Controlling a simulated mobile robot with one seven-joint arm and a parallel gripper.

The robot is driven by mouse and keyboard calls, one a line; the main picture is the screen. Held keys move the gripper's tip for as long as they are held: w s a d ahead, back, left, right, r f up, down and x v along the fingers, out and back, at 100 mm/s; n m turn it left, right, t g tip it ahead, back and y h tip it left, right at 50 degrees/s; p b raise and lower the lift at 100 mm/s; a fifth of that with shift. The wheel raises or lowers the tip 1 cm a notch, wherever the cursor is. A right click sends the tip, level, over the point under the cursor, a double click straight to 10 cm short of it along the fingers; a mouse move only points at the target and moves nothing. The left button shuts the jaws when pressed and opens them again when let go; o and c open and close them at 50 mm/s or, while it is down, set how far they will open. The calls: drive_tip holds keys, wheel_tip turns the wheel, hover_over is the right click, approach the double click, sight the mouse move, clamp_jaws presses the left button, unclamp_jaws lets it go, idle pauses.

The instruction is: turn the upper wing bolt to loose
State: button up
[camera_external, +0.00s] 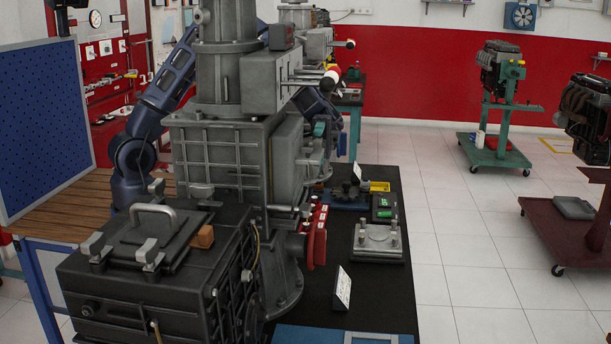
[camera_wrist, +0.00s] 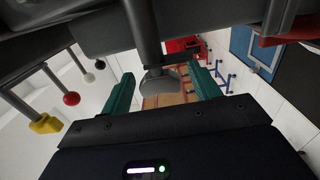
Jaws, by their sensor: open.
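In the wrist view, a grey shaft with a flat, wing-like head, which looks like the upper wing bolt (camera_wrist: 162,83), hangs into the gap between my fingers. My gripper (camera_wrist: 162,88) is open, with one teal finger on each side of the head and a visible gap on both sides. How deep the head sits between the fingers is hard to tell. In the external view, my gripper (camera_external: 321,130) shows partly as a teal patch beside the grey machine (camera_external: 217,150). The wing bolt cannot be made out there.
Levers with a red knob (camera_wrist: 71,99), a yellow knob (camera_wrist: 46,124) and other knobs stick out left of my gripper. Grey machine parts hang close above it. A dark bench (camera_external: 385,290) with small fixtures lies below. Open tiled floor (camera_external: 450,230) lies to the right.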

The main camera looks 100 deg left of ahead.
drive_tip(key=c, duration=1)
drive_tip(key=shift+h, duration=0.7)
drive_tip(key=o, duration=1)
drive_tip(key=shift+a, duration=0.1)
drive_tip(key=a+f, duration=0.1)
drive_tip(key=a, duration=0.9)
drive_tip(key=shift+a+f, duration=0.15)
drive_tip(key=shift+a, duration=0.15)
drive_tip(key=shift+d, duration=0.1)
